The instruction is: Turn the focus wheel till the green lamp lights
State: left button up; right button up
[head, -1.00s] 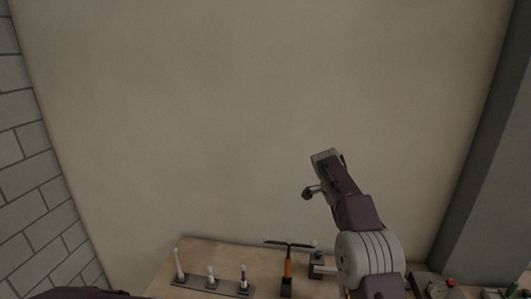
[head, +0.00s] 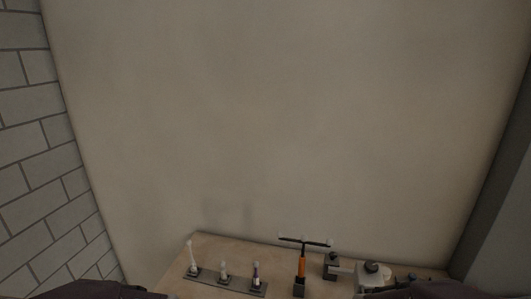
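No focus wheel can be made out for certain. A grey device with dark round parts (head: 372,273) stands at the right of the bench, partly hidden by my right arm, and I cannot tell whether the wheel is on it. No green lamp, lit or unlit, can be seen. Neither gripper is in view. Only dark parts of my arms show at the bottom left and bottom right edges.
The bench (head: 215,248) shows along the bottom edge. A rack (head: 242,286) with several slim pale-topped items stands left. An orange post with a dark crossbar (head: 301,266) stands mid-bench, a small dark block (head: 332,259) beside it. A plain wall (head: 280,120) rises behind.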

aim_at(371, 267)
jog(key=l+z, duration=0.1)
jog(key=z, duration=1.25)
